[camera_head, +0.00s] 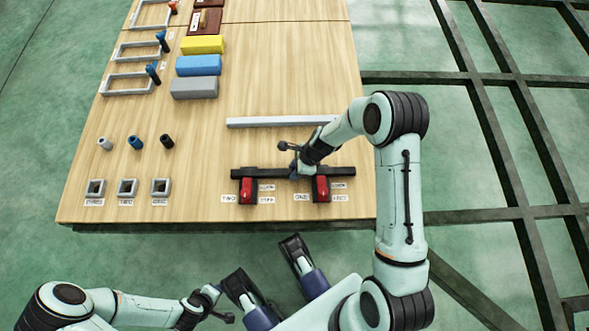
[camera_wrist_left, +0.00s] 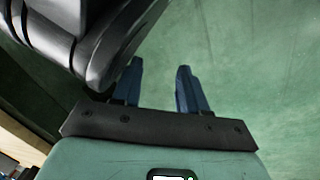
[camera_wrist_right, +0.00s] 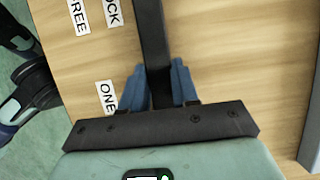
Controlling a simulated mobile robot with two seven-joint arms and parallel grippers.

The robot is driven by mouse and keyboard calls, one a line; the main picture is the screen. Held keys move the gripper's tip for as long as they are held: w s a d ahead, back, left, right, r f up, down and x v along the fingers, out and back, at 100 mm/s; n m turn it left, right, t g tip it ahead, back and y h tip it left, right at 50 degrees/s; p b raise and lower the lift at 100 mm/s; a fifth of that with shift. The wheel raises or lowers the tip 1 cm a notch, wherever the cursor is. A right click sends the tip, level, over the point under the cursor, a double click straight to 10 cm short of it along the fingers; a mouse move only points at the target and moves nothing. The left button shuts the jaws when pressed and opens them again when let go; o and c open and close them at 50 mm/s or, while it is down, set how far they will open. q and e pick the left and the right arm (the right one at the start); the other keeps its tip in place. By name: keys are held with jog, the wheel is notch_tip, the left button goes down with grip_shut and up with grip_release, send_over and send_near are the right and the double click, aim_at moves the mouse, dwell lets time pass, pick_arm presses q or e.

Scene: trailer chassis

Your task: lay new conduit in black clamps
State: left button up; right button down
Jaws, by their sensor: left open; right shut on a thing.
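A long black bar (camera_head: 264,173) lies left to right across or just above two black clamps with red levers, the left lever (camera_head: 247,190) and the right lever (camera_head: 321,188). I cannot tell whether it is seated in them. My right gripper (camera_head: 295,173) is shut on the black bar between the two clamps; in the right wrist view its blue fingers (camera_wrist_right: 158,88) close around the bar (camera_wrist_right: 151,35). A light grey bar (camera_head: 268,122) lies behind, partly hidden by my right arm. My left gripper (camera_wrist_left: 156,88) is open and empty over the floor, off the table's front.
The wooden table (camera_head: 200,190) carries yellow (camera_head: 202,45), blue (camera_head: 198,65) and grey blocks (camera_head: 194,88), grey frames at the left, small cylinders and square rings (camera_head: 128,187). White labels lie by the clamps. Bare wood lies left of the clamps.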

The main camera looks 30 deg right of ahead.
pick_arm(q)
jog(key=shift+r, duration=0.1)
pick_arm(e)
jog(key=shift+r, duration=0.1)
jog(key=c, duration=0.8)
grip_release()
jog(key=shift+c, duration=0.2)
pick_arm(q)
jog(key=shift+s, duration=0.1)
pick_arm(e)
jog(key=p+v, duration=0.2)
jog(key=v, duration=0.4)
jog(key=shift+r, duration=0.15)
pick_arm(q)
notch_tip(320, 180, up, 6)
jog(key=w+d+p, duration=0.2)
jog(key=shift+t+h, duration=0.3)
jog(key=shift+t, duration=0.1)
pick_arm(e)
jog(key=v, duration=0.5)
jog(key=shift+s+d+r, duration=0.1)
jog(key=shift+r, duration=0.25)
